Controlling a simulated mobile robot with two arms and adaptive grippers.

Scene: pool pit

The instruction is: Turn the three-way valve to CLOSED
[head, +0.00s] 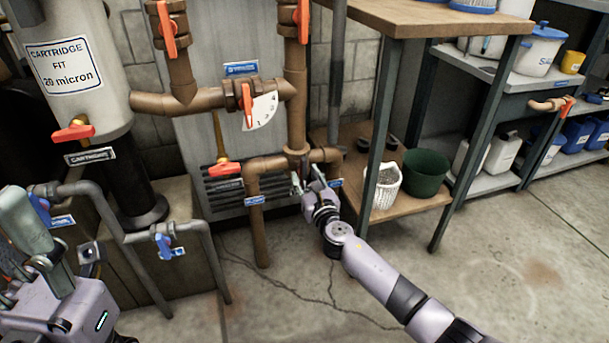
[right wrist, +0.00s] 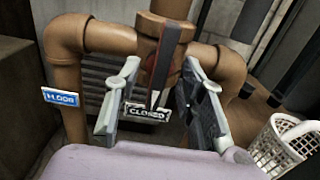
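The three-way valve (right wrist: 158,28) is a brown pipe tee with a pipe arm to each side. In the right wrist view its dark lever with a reddish edge (right wrist: 162,72) hangs down, its lower end by the CLOSED plate (right wrist: 148,113). A blue FLOOD plate (right wrist: 60,97) sits on the left pipe. My right gripper (right wrist: 154,72) is open, with one finger on each side of the lever; contact is not clear. In the head view my right gripper (head: 308,178) is at the tee and hides the lever. My left gripper (head: 40,245) is at the lower left, partly cut off.
The floor in front is clear.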

